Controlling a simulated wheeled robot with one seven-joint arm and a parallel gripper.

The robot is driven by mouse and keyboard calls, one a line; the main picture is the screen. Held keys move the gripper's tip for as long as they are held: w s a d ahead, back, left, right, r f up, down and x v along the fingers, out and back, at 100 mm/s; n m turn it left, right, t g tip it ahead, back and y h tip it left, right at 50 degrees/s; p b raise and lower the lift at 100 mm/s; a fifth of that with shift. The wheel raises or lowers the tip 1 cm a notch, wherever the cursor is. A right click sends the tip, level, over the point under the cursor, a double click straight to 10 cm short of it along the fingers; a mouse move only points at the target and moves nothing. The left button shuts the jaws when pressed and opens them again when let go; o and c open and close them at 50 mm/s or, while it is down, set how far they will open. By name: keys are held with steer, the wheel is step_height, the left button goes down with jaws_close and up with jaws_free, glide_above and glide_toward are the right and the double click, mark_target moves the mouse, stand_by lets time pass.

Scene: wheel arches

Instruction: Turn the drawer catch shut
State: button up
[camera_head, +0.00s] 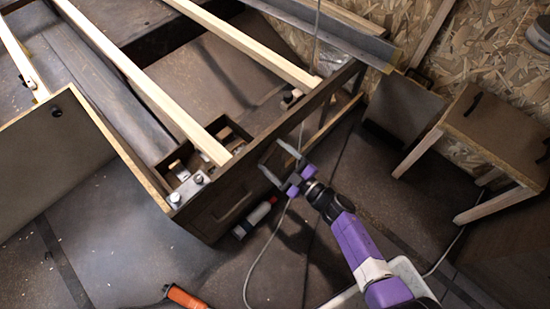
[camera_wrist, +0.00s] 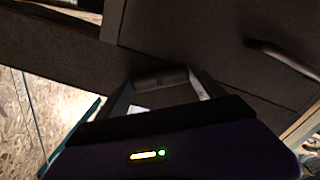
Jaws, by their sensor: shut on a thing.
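The dark drawer front (camera_head: 222,212) with its bar handle (camera_head: 236,207) is on the near side of the wooden frame in the head view. In the wrist view the drawer front (camera_wrist: 225,65) fills the upper right, with the curved handle (camera_wrist: 283,58) at the right. My gripper (camera_head: 272,156) is against the frame, to the right of the drawer. In the wrist view my gripper (camera_wrist: 163,88) is shut on the catch (camera_wrist: 160,77), a small greyish bar lying between the fingertips beside the drawer's edge. I cannot make out the catch in the head view.
Pale wooden slats (camera_head: 150,90) cross the frame. A white and red cylinder (camera_head: 254,217) lies on the floor below the drawer. An orange-handled tool (camera_head: 184,297) lies at the bottom. A brown stool (camera_head: 495,135) stands at the right. A thin cable (camera_head: 262,255) runs over the floor.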

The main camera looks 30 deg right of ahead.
steer(key=n+b, duration=0.2)
steer(key=n, duration=0.3)
steer(key=shift+f+n, duration=0.15)
steer(key=shift+n, duration=0.15)
steer(key=n+b, duration=0.2)
steer(key=n, duration=0.3)
steer(key=shift+s+n, duration=0.1)
steer(key=shift+n, duration=0.2)
steer(key=o, duration=1.4)
steer(key=shift+c, duration=0.2)
steer(key=p+v, duration=0.2)
steer(key=v, duration=0.5)
steer(key=shift+s, duration=0.35)
steer(key=shift+d, duration=0.15)
